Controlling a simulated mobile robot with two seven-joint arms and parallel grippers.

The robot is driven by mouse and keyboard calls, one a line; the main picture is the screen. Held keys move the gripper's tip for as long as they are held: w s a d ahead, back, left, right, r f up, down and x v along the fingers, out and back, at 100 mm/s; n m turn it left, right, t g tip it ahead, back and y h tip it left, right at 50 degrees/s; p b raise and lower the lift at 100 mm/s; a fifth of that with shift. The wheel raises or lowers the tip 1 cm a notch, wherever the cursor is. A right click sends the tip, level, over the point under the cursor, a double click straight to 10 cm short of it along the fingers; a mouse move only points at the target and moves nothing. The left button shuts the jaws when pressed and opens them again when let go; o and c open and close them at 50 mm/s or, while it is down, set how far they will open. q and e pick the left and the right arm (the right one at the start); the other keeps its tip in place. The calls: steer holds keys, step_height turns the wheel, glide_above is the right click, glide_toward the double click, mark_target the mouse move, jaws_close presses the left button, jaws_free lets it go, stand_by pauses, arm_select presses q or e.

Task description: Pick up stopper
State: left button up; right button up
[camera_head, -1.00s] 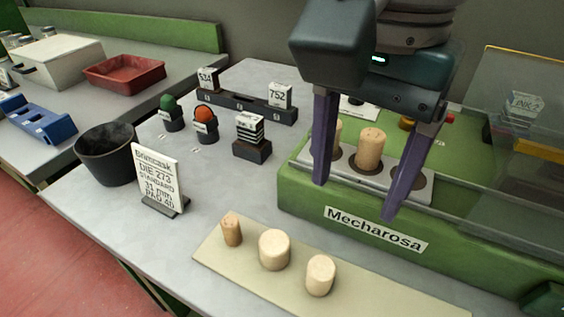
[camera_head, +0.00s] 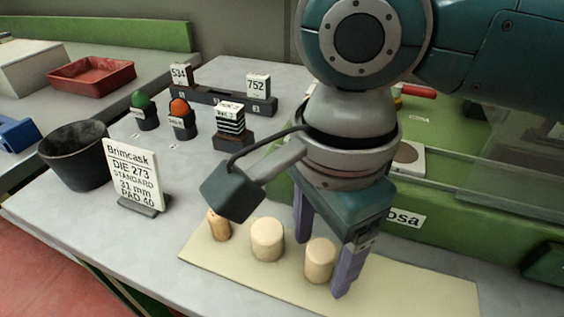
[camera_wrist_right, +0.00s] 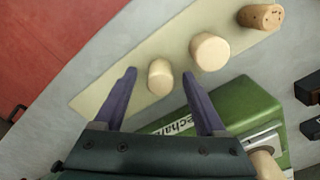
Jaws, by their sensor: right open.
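Three stoppers stand in a row on a cream mat (camera_head: 430,285). They are a thin brown cork (camera_head: 218,226), a wide pale stopper (camera_head: 267,239) in the middle and a narrower pale stopper (camera_head: 319,260) at the right. My right gripper (camera_head: 321,267) points down over the mat, open, with its purple fingers on either side of the right pale stopper. In the wrist view this stopper (camera_wrist_right: 159,79) shows between the fingertips, with a gap to each. The middle stopper (camera_wrist_right: 209,52) and brown cork (camera_wrist_right: 261,16) are outside the fingers. My left gripper is not in view.
The green machine (camera_head: 450,235) stands close behind the mat, partly hidden by my right arm. A sign (camera_head: 137,177) and a black bucket (camera_head: 75,155) stand at left. A dark rack (camera_head: 215,100) and small holders stand behind. Bare table lies left of the mat.

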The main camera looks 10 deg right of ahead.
steer(key=shift+f, duration=0.3)
jaws_close()
stand_by(0.4)
